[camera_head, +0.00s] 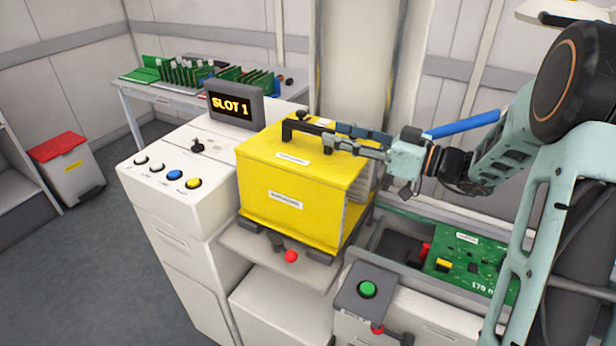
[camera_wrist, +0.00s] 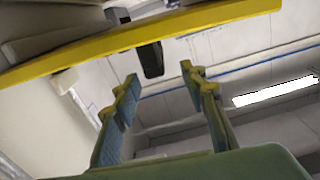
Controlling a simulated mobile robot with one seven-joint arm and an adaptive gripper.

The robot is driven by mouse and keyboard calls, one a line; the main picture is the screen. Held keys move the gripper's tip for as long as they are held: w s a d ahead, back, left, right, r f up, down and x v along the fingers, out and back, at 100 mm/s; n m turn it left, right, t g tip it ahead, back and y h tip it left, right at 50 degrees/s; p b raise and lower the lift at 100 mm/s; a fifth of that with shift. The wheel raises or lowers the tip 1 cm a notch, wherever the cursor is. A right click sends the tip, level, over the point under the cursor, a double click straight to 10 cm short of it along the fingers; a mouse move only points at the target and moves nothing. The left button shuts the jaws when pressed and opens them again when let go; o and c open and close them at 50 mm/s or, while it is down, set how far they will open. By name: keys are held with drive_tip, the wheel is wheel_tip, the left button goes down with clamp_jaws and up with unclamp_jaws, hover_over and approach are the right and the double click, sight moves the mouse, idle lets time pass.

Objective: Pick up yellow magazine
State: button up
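The yellow magazine (camera_head: 300,190) is a box with white labels, upright on a loader shelf in the head view. A black handle (camera_head: 296,129) stands on its top. My gripper (camera_head: 328,134) reaches in from the right, just above the magazine's top, with its fingertips at the handle. In the wrist view my gripper (camera_wrist: 160,74) has its two fingers spread. A yellow edge of the magazine (camera_wrist: 200,19) crosses the top there, and the dark handle (camera_wrist: 152,60) shows in line with the gap. I cannot tell whether the fingers touch the handle.
A white cabinet with buttons and a "SLOT 1" display (camera_head: 236,103) stands left of the magazine. A conveyor with a green circuit board (camera_head: 470,262) and a green-button box (camera_head: 362,289) are at right. A table with boards (camera_head: 165,96) is behind left.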

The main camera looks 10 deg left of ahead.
sight(308, 125)
drive_tip(key=p+x, duration=0.1)
drive_tip(key=x, duration=0.3)
drive_tip(key=p+x, duration=0.1)
drive_tip(key=x, duration=0.3)
drive_tip(key=shift+w+a+f, duration=0.15)
drive_tip(key=shift+w+f, duration=0.05)
drive_tip(key=shift+w, duration=0.15)
drive_tip(key=shift+c, duration=0.4)
clamp_jaws()
drive_tip(key=shift+r, duration=0.25)
